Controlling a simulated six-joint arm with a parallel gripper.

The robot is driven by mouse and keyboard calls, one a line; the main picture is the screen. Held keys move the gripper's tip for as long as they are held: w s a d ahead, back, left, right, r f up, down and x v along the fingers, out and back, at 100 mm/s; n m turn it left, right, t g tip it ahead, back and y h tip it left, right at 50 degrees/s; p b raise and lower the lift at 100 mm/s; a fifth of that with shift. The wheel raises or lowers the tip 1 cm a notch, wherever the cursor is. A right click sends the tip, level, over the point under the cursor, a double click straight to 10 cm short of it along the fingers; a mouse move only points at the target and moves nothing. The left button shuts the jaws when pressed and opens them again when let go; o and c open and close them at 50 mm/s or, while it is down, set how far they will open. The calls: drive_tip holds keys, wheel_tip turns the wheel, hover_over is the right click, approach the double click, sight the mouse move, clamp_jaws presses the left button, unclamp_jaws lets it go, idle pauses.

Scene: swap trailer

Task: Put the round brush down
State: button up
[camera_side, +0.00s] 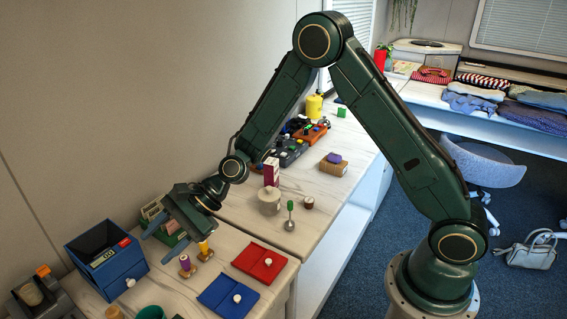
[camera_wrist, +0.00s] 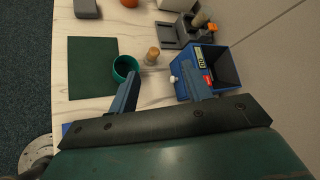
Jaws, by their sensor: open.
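My gripper (camera_side: 163,238) is wide open over the near worktop. In the wrist view its two blue fingers (camera_wrist: 161,90) are far apart with nothing held between them. No thing shows clearly as the round brush. A small tan, round-topped piece (camera_wrist: 152,55) stands upright on the marble top, ahead of the fingers and apart from them; it may be the brush, but I cannot tell. It also shows at the bottom edge of the side view (camera_side: 115,312).
A green cup (camera_wrist: 125,68) stands beside the tan piece, near a dark green mat (camera_wrist: 93,75). A blue box (camera_side: 106,262) with a white knob is close by. A grey holder (camera_side: 38,302), red panel (camera_side: 259,263) and blue panel (camera_side: 228,297) are around. Bare marble lies between.

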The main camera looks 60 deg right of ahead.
drive_tip(key=s+d+r+n+h, duration=0.6)
drive_tip(key=s+d+r+n, duration=0.6)
drive_tip(key=r, duration=0.3)
drive_tip(key=s+d+r+n+h, duration=0.1)
drive_tip(key=s+d+h, duration=0.1)
drive_tip(key=s+d, duration=0.3)
drive_tip(key=s+d+r+n+h, duration=0.2)
drive_tip(key=s+d, duration=0.3)
drive_tip(key=s, duration=0.8)
drive_tip(key=shift+r+n+t, duration=0.15)
drive_tip(key=shift+n+t, duration=0.15)
drive_tip(key=shift+o, duration=0.4)
drive_tip(key=shift+s, duration=0.1)
